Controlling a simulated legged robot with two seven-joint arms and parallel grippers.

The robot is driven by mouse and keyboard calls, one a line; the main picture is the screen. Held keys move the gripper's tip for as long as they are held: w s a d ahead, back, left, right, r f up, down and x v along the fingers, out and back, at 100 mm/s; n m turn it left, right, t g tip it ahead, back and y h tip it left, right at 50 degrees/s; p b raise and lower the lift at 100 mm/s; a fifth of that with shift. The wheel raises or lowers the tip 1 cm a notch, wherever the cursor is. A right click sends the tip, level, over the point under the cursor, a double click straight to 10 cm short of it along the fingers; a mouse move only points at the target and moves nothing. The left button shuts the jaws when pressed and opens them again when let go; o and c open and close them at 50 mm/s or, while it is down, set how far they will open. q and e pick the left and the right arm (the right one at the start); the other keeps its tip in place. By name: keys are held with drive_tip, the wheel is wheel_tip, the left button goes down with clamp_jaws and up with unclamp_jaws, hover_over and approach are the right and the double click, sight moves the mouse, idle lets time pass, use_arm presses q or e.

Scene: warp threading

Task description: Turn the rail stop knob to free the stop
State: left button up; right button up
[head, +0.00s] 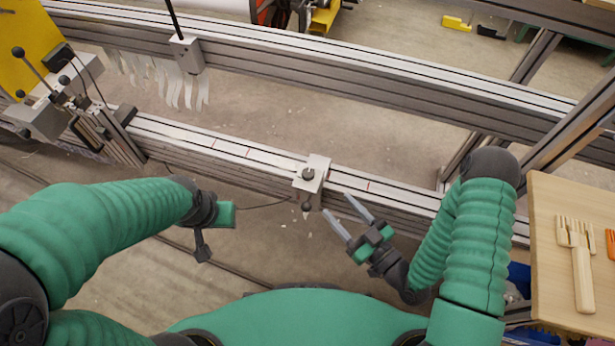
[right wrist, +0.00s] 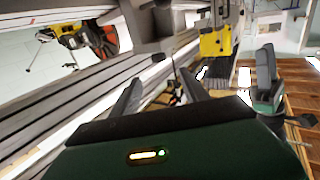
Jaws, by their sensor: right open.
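The rail stop (head: 318,163) is a light metal block on the near rail. It has a dark knob (head: 308,174) on top and another dark knob (head: 307,207) low on its front. In the right wrist view a dark knob (right wrist: 158,57) shows just beyond the fingertips, under a grey block. My right gripper (head: 336,203) is open and empty, its two grey fingers pointing at the stop from the lower right, apart from the front knob. My left gripper (head: 203,248) hangs left of the stop, away from it; its fingers are too unclear to judge.
The near rail (head: 232,152) runs across the view, with a longer beam (head: 350,85) behind it. A carriage with levers (head: 75,108) stands at the left. White strips (head: 160,75) hang from the far beam. A wooden table (head: 555,290) with a comb-like tool (head: 580,262) is at the right.

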sight(312, 178)
drive_tip(key=b+x, duration=0.3)
drive_tip(key=x, duration=1)
drive_tip(key=shift+w+a+f, duration=0.1)
drive_tip(key=shift+w+a, duration=0.1)
drive_tip(key=shift+w, duration=0.05)
drive_tip(key=shift+d, duration=0.1)
clamp_jaws()
